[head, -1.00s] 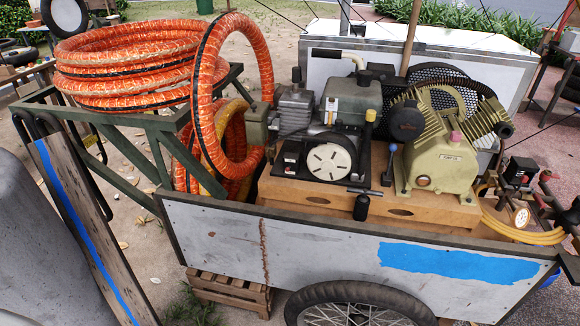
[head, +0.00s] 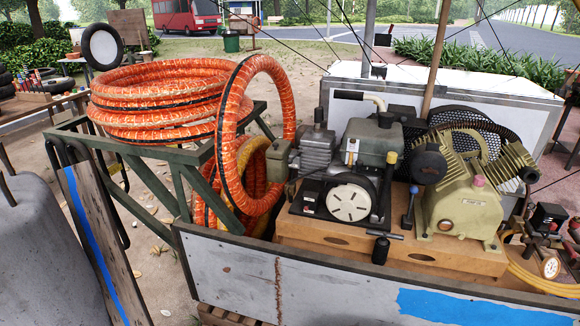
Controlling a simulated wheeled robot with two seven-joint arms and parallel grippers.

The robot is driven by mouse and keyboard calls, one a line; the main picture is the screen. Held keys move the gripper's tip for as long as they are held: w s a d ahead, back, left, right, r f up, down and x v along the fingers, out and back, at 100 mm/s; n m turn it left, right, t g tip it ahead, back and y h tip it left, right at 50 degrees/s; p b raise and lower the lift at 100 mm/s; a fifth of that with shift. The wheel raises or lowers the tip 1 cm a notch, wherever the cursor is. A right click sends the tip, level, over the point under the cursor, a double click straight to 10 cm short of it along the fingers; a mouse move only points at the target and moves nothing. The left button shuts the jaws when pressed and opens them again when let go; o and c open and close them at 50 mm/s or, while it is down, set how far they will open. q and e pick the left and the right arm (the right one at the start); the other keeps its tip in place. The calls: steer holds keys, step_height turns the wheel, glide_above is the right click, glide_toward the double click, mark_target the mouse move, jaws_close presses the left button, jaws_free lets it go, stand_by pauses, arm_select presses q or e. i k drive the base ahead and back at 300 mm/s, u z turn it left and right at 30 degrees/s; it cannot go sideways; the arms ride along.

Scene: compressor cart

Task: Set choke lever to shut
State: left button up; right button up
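A small engine with a grey tank (head: 370,140) and a white round recoil cover (head: 348,202) sits on the wooden deck of the cart. A black lever with a yellow tip (head: 391,158) rises at its right side. A short lever with a blue knob (head: 413,190) stands between the engine and the tan compressor (head: 462,205), upright or slightly tilted. A black-gripped handle (head: 381,250) hangs at the deck's front edge. I cannot tell which of these is the choke lever or read its position. Neither of my grippers is in view.
Orange hose coils (head: 160,100) lie on a green frame at the left, with another loop hanging beside the engine. The cart's white side panel (head: 340,295) runs across the front. A gauge (head: 550,267) and yellow hose are at the right. A white box (head: 455,90) stands behind.

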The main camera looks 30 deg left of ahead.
mark_target(289, 161)
steer(key=k, duration=0.5)
steer(key=z, duration=0.2)
steer(key=i, duration=1.7)
steer(key=u, duration=0.45)
